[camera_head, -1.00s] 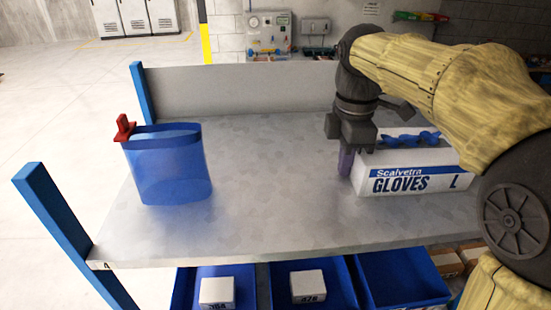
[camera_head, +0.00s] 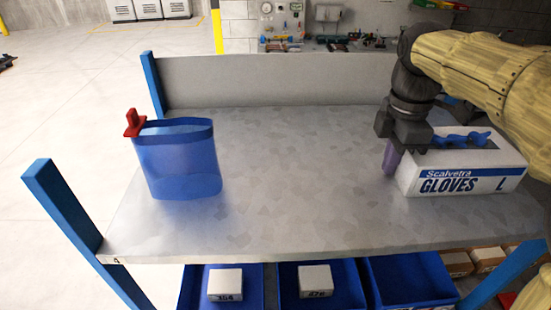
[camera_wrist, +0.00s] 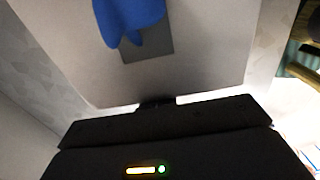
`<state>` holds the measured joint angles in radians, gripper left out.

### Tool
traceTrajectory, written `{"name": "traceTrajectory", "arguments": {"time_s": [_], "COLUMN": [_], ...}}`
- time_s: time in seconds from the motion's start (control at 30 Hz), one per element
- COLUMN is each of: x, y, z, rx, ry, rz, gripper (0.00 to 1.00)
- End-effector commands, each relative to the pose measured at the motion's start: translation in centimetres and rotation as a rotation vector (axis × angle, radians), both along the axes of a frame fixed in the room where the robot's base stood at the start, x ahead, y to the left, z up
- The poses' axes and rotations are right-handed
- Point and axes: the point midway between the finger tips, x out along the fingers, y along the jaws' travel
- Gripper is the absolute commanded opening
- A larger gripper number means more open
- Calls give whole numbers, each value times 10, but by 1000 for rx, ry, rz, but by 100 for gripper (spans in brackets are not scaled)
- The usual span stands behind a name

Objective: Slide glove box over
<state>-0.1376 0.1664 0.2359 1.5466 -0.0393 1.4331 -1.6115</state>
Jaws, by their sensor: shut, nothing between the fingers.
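The glove box (camera_head: 465,181), white with a blue band and "Scalvetra GLOVES L", stands upright on the right part of the grey bench top (camera_head: 290,200). Blue gloves (camera_head: 461,140) poke out of its top opening. My gripper (camera_head: 391,160) points down at the box's left end, its purplish fingers shut and empty. They look to be against or very close to that end; exact contact cannot be told. In the wrist view the box top (camera_wrist: 200,70) fills the middle, with a blue glove (camera_wrist: 128,20) in the dark slot; the fingertips are hidden.
A blue bin (camera_head: 178,165) with a red clip (camera_head: 134,123) stands on the bench's left. The middle of the bench is clear. A low back panel (camera_head: 270,82) and blue posts (camera_head: 70,215) edge the bench. Blue trays (camera_head: 408,280) sit below the front edge.

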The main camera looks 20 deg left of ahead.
Motion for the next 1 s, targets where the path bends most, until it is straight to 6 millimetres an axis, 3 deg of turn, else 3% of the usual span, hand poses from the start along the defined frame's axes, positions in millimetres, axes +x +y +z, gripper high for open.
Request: {"name": "traceTrajectory", "arguments": {"time_s": [0.37, 0.63, 1.0], "x": [-1, -12, -9], "y": [4, 37, 34], "z": [0, 2, 57], "rx": [0, 1, 1], "ry": [1, 1, -3], "rz": [-1, 1, -9], "gripper": [0, 0, 0]}}
